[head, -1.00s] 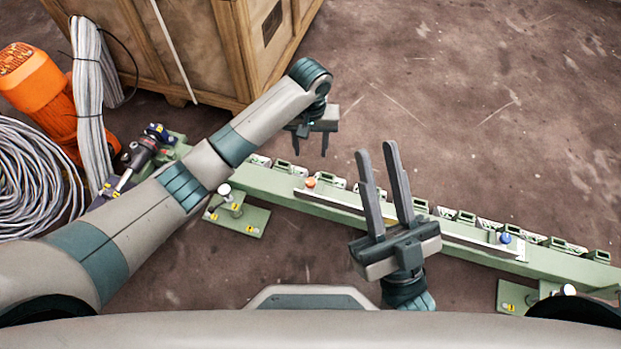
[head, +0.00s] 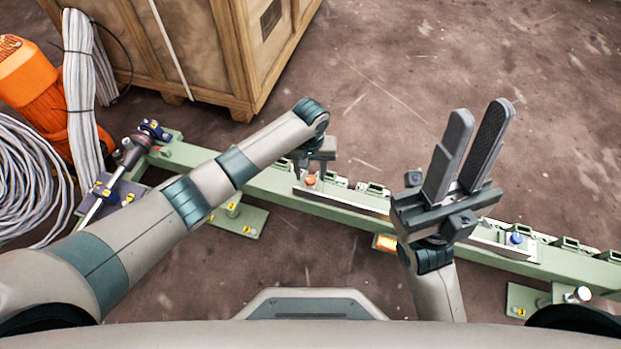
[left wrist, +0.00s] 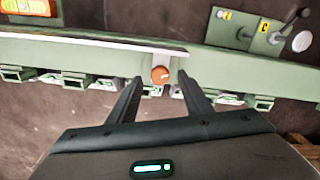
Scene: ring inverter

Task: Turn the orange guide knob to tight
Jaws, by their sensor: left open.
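The orange guide knob (head: 310,181) sits on the green rail (head: 270,185), close to the left end of the metal guide strip (head: 345,203). My left gripper (head: 308,165) is just behind the knob in the head view. In the left wrist view the knob (left wrist: 160,75) shows between and slightly beyond the tips of the two open fingers of my left gripper (left wrist: 155,85). I see no contact. My right gripper (head: 484,120) is raised at the right with its fingers parted and nothing between them.
A blue knob (head: 515,238) sits further right on the rail. A wooden crate (head: 170,50) stands at the back left. An orange machine (head: 35,80) and grey cable coils (head: 28,175) lie at the far left.

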